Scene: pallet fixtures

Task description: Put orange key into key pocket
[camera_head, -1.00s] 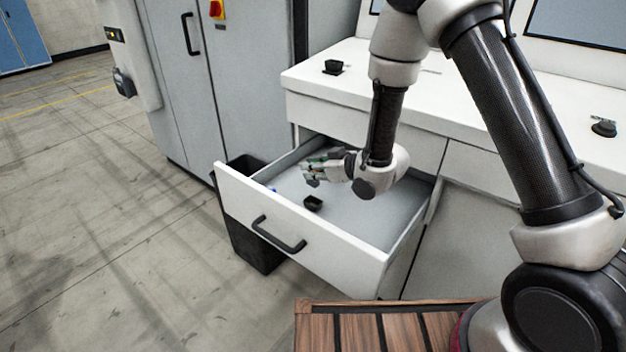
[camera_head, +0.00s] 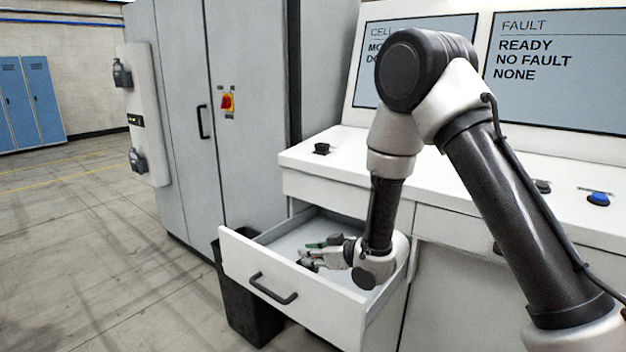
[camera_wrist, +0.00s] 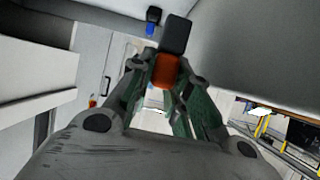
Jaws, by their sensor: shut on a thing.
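The orange key (camera_wrist: 165,71) is between the fingers of my gripper (camera_wrist: 163,80) in the wrist view. My gripper is shut on it. A dark block (camera_wrist: 176,34) shows just beyond the orange part; I cannot tell whether it belongs to the key or is a separate thing. In the head view my gripper (camera_head: 308,258) is low over the open white drawer (camera_head: 300,289), near its front wall. The key is too small to make out there. I cannot identify the key pocket with certainty.
A small black thing (camera_wrist: 153,14) with a blue part (camera_wrist: 150,29) shows at the top of the wrist view. A dark bin (camera_head: 250,315) stands below the drawer. A grey cabinet (camera_head: 170,130) stands to the left. The white console top (camera_head: 325,170) is above the drawer.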

